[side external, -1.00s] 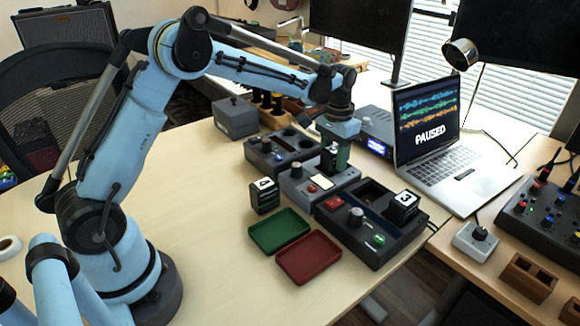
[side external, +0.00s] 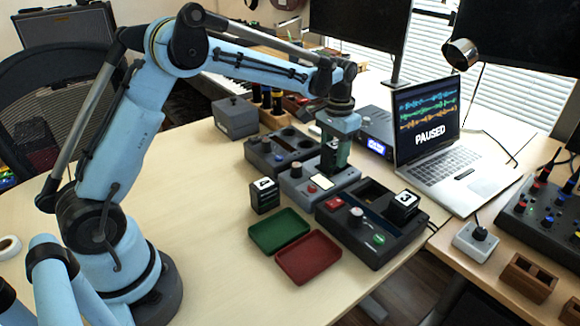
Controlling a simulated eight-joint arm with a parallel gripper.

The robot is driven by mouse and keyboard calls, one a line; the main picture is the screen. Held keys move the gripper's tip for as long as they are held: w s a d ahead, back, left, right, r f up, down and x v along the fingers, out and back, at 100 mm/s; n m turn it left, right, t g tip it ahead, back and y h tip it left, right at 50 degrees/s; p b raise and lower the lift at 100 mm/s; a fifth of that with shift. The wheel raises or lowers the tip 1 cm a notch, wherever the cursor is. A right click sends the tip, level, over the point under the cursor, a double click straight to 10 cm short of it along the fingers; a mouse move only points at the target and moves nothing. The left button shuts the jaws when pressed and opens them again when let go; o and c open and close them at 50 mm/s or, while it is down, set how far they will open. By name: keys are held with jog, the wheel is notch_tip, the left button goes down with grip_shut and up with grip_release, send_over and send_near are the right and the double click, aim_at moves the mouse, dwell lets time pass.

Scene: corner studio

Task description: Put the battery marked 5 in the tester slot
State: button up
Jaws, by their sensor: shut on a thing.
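A battery marked 4 (side external: 265,197) stands upright on the table left of the device. A battery marked 3 (side external: 403,207) sits on the right-hand black unit (side external: 378,250).
A green tray (side external: 279,231) and a red tray (side external: 309,258) lie empty in front. A dark unit with round wells (side external: 283,152) stands behind left, and a grey box (side external: 236,118) farther back. An open laptop (side external: 440,168) is at right.

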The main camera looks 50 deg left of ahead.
aim_at(335, 144)
jog(key=shift+f, duration=0.8)
dwell(0.4)
jog(key=shift+r, duration=0.2)
jog(key=shift+r, duration=0.35)
jog(key=shift+r, duration=0.25)
jog(key=shift+f, duration=0.8)
dwell(0.8)
jog(key=o, duration=1)
jog(key=shift+r, duration=0.1)
jog(key=shift+r, duration=5.4)
